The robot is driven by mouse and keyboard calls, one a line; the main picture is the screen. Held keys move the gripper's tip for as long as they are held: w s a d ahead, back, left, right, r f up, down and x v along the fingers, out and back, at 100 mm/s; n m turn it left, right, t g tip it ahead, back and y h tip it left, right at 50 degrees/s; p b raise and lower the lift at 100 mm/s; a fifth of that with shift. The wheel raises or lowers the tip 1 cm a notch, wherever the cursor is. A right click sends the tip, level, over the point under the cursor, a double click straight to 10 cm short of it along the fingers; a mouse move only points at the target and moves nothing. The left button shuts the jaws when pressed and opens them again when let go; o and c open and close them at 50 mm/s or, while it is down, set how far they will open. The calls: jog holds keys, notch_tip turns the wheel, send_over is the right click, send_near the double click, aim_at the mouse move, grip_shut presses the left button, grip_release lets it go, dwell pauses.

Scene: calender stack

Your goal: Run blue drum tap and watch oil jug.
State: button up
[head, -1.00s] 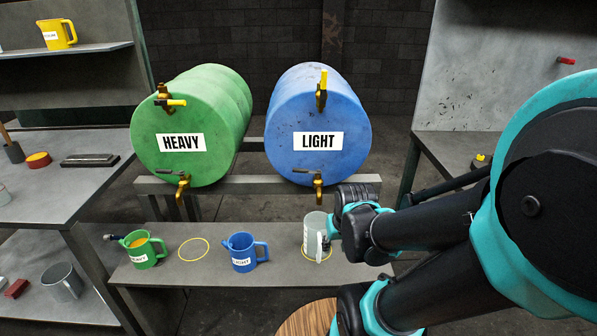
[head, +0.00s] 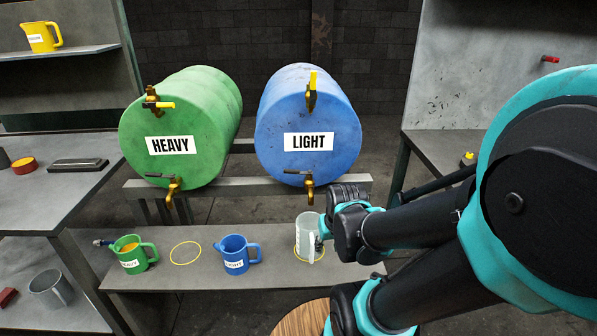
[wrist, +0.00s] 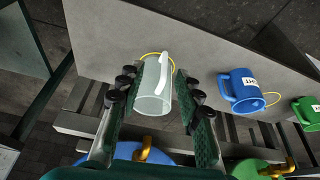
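The blue drum (head: 306,115), labelled LIGHT, lies on a rack. Its brass lower tap (head: 309,190) has a dark lever lying sideways, and no stream shows below it. Its upper valve (head: 312,88) has a yellow handle standing upright. A clear jug (head: 303,232) stands upright on the low bench below this tap, at the yellow ring. It looks empty. In the wrist view the jug (wrist: 151,105) sits between the fingers of my gripper (wrist: 163,98), which are spread either side of it with a gap at the right. In the head view the fingers are mostly hidden.
The green HEAVY drum (head: 178,125) has its own tap (head: 172,190). On the low bench (head: 210,275) stand a green jug (head: 131,256) with amber contents, an empty yellow ring (head: 186,252) and a blue LIGHT jug (head: 236,255). A grey side table (head: 45,205) stands left.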

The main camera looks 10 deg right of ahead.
jog(key=shift+c, duration=1.1)
jog(key=w+a+r, duration=0.1)
jog(key=w+r, duration=0.2)
jog(key=w, duration=0.1)
jog(key=w+a+r, duration=0.1)
jog(key=w+r, duration=0.2)
jog(key=w, duration=0.2)
jog(key=w+r, duration=0.4)
jog(key=w, duration=0.1)
jog(key=shift+w+a+r, duration=0.1)
jog(key=shift+a, duration=0.3)
grip_shut()
jog(key=m, duration=0.1)
send_near(297, 171)
jog(key=w+a+r, duration=0.2)
jog(key=w+a, duration=0.1)
jog(key=x, duration=1)
jog(key=shift+s+d+f+g, duration=0.15)
jog(key=shift+s+g, duration=0.1)
jog(key=shift+g, duration=0.05)
jog(key=shift+s, duration=0.1)
